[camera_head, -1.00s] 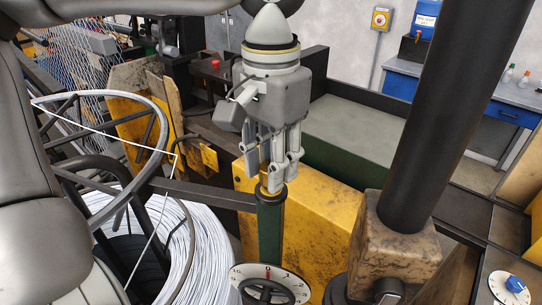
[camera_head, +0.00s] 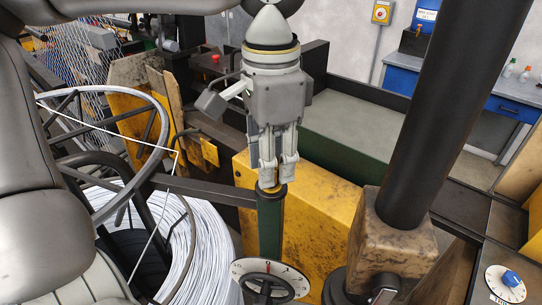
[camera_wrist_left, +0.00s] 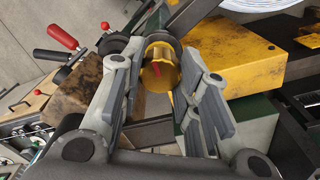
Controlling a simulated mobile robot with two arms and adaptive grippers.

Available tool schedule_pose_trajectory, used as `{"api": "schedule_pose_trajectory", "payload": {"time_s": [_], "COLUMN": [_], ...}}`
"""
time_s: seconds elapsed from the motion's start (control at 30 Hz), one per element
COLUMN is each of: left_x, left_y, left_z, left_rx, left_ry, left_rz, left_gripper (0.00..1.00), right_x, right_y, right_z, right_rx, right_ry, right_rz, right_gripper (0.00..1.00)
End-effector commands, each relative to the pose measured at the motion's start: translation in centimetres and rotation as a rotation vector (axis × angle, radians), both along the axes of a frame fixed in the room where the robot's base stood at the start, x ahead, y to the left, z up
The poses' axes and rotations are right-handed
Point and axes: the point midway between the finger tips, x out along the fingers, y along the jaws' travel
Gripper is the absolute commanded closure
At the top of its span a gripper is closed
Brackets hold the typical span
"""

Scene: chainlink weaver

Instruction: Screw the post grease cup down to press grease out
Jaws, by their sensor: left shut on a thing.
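The yellow-brass grease cup (camera_head: 268,187) sits on top of the upright green post (camera_head: 270,225). My left gripper (camera_head: 278,181) points straight down over the post, its fingers around the cup and hiding most of it. In the left wrist view the cup (camera_wrist_left: 160,76) shows as a round yellow cap with a red mark, between the two fingers of the gripper (camera_wrist_left: 165,68). My left gripper is shut on the cup. My right gripper is not in view.
A dial with a black handwheel (camera_head: 270,283) is at the post's foot. A yellow housing (camera_head: 322,215) stands right behind the post. A wire coil (camera_head: 205,250) and its reel lie to the left. A thick dark column (camera_head: 440,120) rises on the right.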

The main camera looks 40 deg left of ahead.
Motion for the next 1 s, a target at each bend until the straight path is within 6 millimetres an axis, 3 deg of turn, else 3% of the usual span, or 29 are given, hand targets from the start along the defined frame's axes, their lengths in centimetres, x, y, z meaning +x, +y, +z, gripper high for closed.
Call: {"api": "schedule_pose_trajectory", "payload": {"time_s": [0.23,0.27,0.43,0.77,1.0], "left_x": [0.1,0.1,0.1,0.0,0.1], "left_y": [0.0,0.0,0.0,0.0,0.0], "left_z": [0.1,0.1,0.1,0.2,3.6], "left_rx": [-0.001,-0.001,-0.001,0.0,0.0], "left_ry": [-0.004,-0.004,-0.003,-0.001,-0.006], "left_rz": [0.001,0.001,0.001,0.002,0.004], "left_gripper": [0.94,0.68,0.47,0.47,0.47], "right_x": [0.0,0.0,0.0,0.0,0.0], "right_y": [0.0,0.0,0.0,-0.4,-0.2], "right_z": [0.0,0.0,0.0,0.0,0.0], "right_rx": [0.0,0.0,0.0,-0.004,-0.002], "right_ry": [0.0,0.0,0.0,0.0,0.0], "right_rz": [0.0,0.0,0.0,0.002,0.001], "right_gripper": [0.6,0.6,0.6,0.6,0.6]}}
